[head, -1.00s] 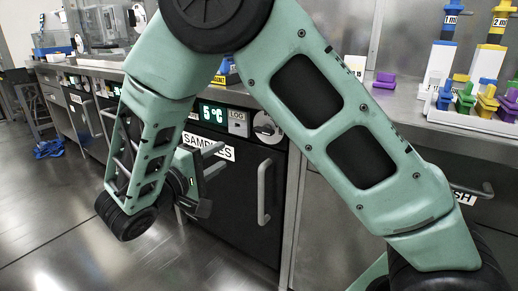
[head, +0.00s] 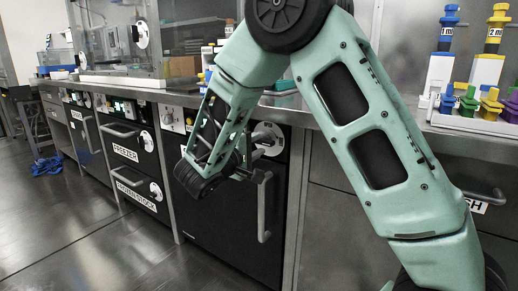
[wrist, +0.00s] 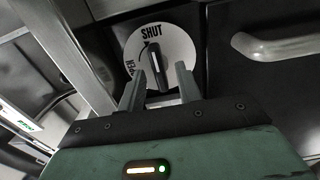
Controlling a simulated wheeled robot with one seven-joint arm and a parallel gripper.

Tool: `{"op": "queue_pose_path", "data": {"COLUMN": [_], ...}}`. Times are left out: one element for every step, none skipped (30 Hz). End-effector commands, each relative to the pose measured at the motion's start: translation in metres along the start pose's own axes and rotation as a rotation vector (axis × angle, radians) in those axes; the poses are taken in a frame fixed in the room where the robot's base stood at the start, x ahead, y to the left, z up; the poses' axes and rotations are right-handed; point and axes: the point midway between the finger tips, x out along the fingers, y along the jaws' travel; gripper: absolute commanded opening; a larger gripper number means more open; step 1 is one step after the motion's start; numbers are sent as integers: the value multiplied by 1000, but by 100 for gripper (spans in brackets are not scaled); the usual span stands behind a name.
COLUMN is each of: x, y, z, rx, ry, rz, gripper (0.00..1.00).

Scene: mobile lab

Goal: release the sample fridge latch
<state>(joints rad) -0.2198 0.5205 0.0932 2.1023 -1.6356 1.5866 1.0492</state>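The sample fridge (head: 232,235) is a black door under the bench with a vertical grey handle at its right. Its latch (wrist: 155,58) is a round white dial with a black knob, seen in the wrist view. The knob's upper end is at the word SHUT; OPEN is partly readable at lower left. My gripper (wrist: 161,70) is open, its two fingers apart in front of the dial, with the knob between them in the picture. Contact with the knob cannot be told. In the head view my gripper (head: 257,155) is in front of the fridge's upper right, partly hiding the dial (head: 270,138).
Freezer drawers (head: 127,155) stand to the left. The bench (head: 160,96) above carries racks and pipettes (head: 487,70).

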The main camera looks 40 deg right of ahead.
Motion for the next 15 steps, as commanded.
{"op": "queue_pose_path", "data": {"x": [4, 6, 7, 8, 9, 9, 9, 9, 9, 9, 9, 9, 9, 9, 9], "y": [-1, 0, 0, 0, 0, 0, 0, 0, 0, 0, 0, 0, 0, 0, 0], "z": [0, 0, 0, 0, 0, 0, 0, 0, 0, 0, 0, 0, 0, 0, 0], "rx": [1, 1, 1, 1, 0, 0, 0, 0, 0, 0, 0, 0, 0, 0, 0], "ry": [-2, -2, -1, -1, -1, 0, 0, 0, 0, 0, 0, 0, 0, 0, 0], "rz": [0, 0, 0, 0, 0, 0, 0, 0, 0, 0, 0, 0, 0, 0, 0], "gripper": [35, 35, 35, 35, 35, 35, 35, 35, 35, 35, 35, 35, 29, 21, 10]}}
